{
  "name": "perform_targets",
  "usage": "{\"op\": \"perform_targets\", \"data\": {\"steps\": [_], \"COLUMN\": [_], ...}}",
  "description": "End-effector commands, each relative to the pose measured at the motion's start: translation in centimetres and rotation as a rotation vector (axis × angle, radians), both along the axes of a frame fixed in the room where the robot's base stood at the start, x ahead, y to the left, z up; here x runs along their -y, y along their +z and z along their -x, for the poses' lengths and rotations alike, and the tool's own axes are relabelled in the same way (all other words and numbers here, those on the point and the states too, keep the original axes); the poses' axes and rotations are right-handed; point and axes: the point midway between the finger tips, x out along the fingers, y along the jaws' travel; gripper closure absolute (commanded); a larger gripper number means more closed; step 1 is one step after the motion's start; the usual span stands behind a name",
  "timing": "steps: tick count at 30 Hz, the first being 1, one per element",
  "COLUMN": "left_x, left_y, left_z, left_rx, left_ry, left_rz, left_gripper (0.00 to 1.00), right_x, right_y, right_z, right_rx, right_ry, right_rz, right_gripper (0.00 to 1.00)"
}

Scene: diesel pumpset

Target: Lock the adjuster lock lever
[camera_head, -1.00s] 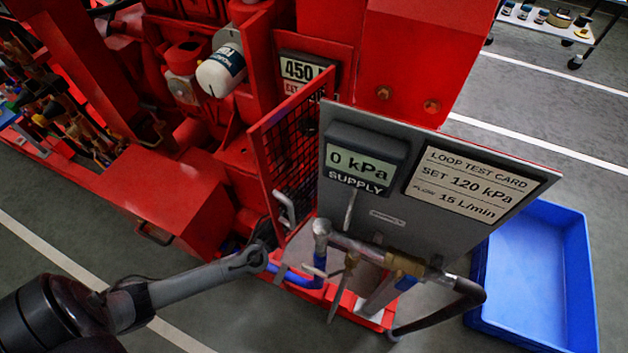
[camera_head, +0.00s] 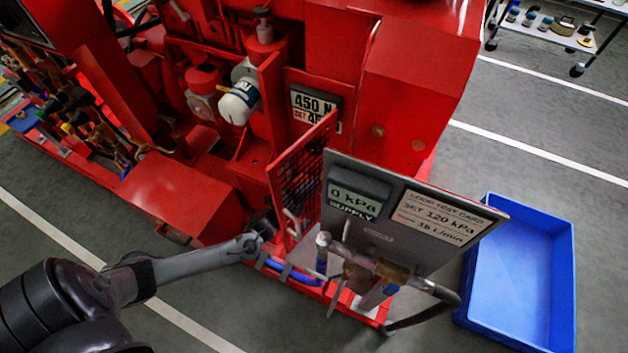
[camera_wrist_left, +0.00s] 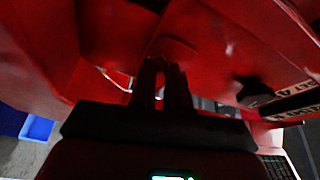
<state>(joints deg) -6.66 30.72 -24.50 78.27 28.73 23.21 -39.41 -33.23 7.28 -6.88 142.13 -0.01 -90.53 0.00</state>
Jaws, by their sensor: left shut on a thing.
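My left gripper (camera_head: 268,224) reaches in from the left, low in the red machine beside the mesh guard. In the left wrist view its two dark fingers (camera_wrist_left: 164,85) are close together, up against red bodywork, with a thin part between them. That part is most likely the adjuster lock lever, but it is too dark and too covered to make out its shape or position. A dark star-shaped knob (camera_wrist_left: 254,92) stands to the right of the fingers, by a lettered card. My right gripper is not in view.
The red mesh guard (camera_head: 300,178) stands just right of my left gripper. The grey panel (camera_head: 410,235) with a 0 kPa display, and pipes below it, stand farther right. A blue tray (camera_head: 520,275) lies on the floor at right. The floor at lower left is open.

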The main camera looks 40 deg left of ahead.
Motion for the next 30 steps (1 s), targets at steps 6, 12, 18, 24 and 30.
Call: {"op": "perform_targets", "data": {"steps": [6,12,18,24,30], "left_x": [-1.0,-1.6,-2.1,-2.3,-2.4], "left_y": [1.8,2.6,3.7,4.5,5.1], "left_z": [0.3,0.5,0.6,0.7,0.7], "left_rx": [-0.063,-0.119,-0.175,-0.227,-0.27], "left_ry": [0.002,0.0,0.001,0.0,0.001], "left_rz": [-0.199,-0.38,-0.561,-0.729,-0.867], "left_gripper": [1.0,1.0,1.0,1.0,1.0], "right_x": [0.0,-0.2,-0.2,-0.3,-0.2], "right_y": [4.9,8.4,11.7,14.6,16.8], "right_z": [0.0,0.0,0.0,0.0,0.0], "right_rx": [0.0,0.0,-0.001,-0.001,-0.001], "right_ry": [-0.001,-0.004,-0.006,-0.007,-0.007], "right_rz": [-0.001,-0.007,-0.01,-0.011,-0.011], "right_gripper": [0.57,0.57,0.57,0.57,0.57]}}
